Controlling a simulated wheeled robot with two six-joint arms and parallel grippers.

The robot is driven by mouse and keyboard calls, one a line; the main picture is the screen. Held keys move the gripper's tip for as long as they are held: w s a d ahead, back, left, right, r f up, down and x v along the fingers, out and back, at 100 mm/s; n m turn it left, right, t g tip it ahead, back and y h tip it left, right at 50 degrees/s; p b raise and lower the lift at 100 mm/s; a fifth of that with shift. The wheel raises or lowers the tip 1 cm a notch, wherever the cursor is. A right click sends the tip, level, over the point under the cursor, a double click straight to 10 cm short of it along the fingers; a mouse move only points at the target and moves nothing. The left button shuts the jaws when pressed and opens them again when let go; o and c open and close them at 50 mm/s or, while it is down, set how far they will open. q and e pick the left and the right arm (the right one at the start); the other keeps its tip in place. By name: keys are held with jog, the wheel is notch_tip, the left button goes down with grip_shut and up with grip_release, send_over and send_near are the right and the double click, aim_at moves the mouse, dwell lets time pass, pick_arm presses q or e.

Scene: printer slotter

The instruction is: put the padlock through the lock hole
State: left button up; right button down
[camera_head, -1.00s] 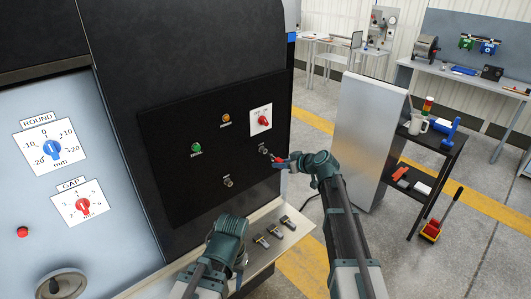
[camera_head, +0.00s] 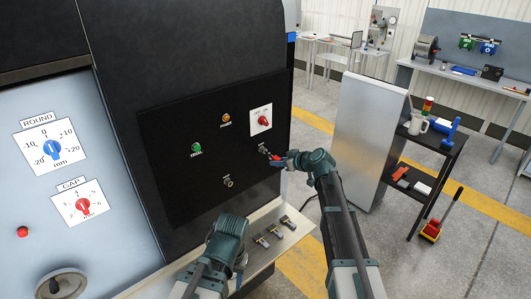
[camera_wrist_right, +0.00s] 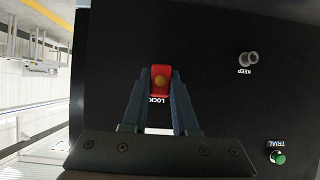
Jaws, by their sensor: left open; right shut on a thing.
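The red padlock (camera_wrist_right: 160,72) is held between the fingers of my right gripper (camera_wrist_right: 161,78), right in front of the black panel (camera_wrist_right: 215,110). In the head view the padlock (camera_head: 279,162) shows small and partly covered by my right gripper (camera_head: 284,162), just right of and below the lock fitting (camera_head: 264,151). In the wrist view the padlock body hides the lock hole, with the LOCK label beside it. I cannot tell whether the shackle is in the hole. My left gripper (camera_head: 240,268) is open low by the shelf, mostly hidden behind its own arm.
The panel also has a red switch (camera_head: 264,120), an orange button (camera_head: 227,118), a green button (camera_head: 196,147) and a KEEP fitting (camera_head: 228,182). Small metal pieces (camera_head: 275,230) lie on the light shelf (camera_head: 298,237) below. A grey cabinet (camera_head: 368,140) stands right.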

jog(key=shift+w+a, duration=0.55)
jog(key=shift+w, duration=0.1)
dwell(0.8)
jog(key=c, duration=0.6)
grip_release()
jog(key=shift+r, duration=0.1)
